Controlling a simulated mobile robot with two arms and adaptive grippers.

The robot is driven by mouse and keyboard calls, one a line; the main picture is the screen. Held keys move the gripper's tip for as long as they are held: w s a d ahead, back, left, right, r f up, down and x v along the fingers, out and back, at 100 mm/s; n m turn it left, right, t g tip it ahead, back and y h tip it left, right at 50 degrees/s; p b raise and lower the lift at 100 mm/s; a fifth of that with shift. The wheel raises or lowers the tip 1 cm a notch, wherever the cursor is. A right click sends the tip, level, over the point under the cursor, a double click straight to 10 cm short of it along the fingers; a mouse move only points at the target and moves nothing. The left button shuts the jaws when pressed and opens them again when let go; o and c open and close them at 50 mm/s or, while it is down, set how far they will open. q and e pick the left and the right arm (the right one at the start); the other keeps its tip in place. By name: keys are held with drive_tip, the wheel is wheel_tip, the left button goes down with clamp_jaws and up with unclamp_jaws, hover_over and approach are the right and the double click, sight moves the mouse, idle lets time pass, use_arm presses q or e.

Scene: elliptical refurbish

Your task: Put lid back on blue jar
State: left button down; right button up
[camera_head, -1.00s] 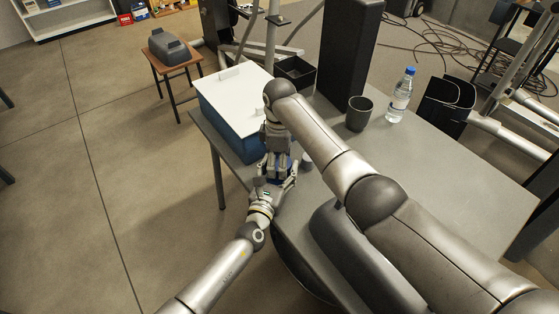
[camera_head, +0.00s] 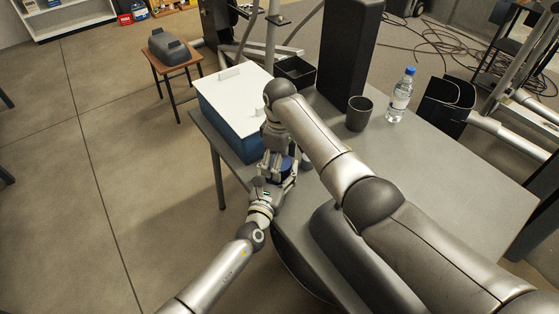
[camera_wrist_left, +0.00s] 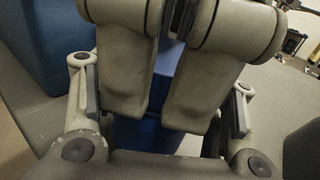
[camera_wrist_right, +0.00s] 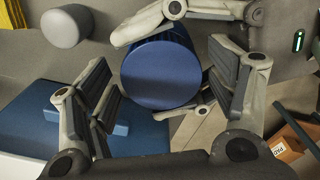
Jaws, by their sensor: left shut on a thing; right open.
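The blue jar (camera_head: 285,166) is between the fingers of my left gripper (camera_head: 274,180), which is shut on it near the table's front left edge. In the right wrist view a flat, round blue end (camera_wrist_right: 160,75) faces the camera; I cannot tell whether it is the lid or the jar's own face. Blue also shows between the left fingers in the left wrist view (camera_wrist_left: 150,135). My right gripper (camera_head: 276,152) is open over the jar, its fingers apart on either side with no visible hold. The right arm hides part of the jar.
A blue box (camera_head: 228,121) with a white top stands left of the grippers. A small grey cylinder (camera_wrist_right: 67,26) is near the jar. Farther back are a black tray (camera_head: 296,72), dark cup (camera_head: 359,113) and water bottle (camera_head: 400,96). The right side of the table (camera_head: 450,190) is clear.

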drive_tip(key=shift+a, duration=0.1)
drive_tip(key=shift+r, duration=2.25)
drive_tip(key=o, duration=0.4)
drive_tip(key=shift+o, duration=0.2)
drive_tip(key=shift+r, duration=0.1)
wheel_tip(320, 180, up, 12)
